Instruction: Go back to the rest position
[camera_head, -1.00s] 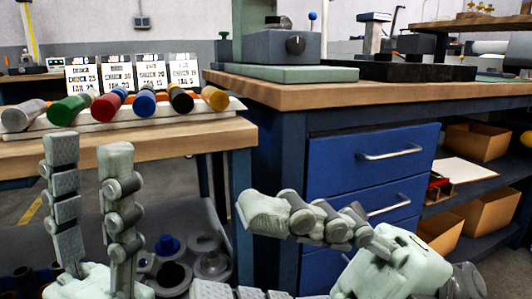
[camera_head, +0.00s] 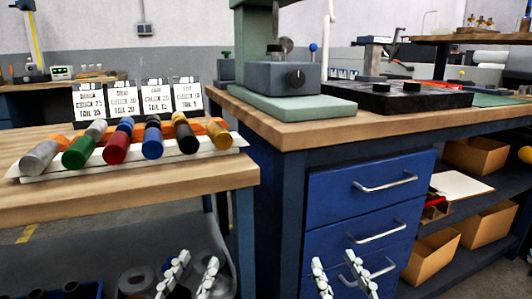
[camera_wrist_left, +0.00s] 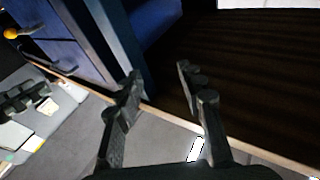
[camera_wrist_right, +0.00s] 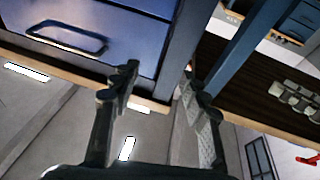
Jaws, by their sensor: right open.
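My left gripper (camera_head: 198,262) is low in the head view, in front of the wooden workbench's right end. Its two fingers stand apart with nothing between them, as the left wrist view (camera_wrist_left: 157,82) also shows. My right gripper (camera_head: 334,260) is low in front of the blue drawer cabinet (camera_head: 330,190). Its fingers are apart and empty in the right wrist view (camera_wrist_right: 160,80). Both grippers point upward in the head view, and only their finger ends show at the bottom edge. Neither visibly touches anything.
A white rack (camera_head: 130,160) with several coloured cylinders lies on the wooden workbench (camera_head: 130,192), with several label cards (camera_head: 138,100) behind. A green-based machine (camera_head: 290,105) stands on the cabinet top. Cardboard boxes (camera_head: 485,225) sit on the right shelf. Round parts (camera_head: 137,280) lie low at left.

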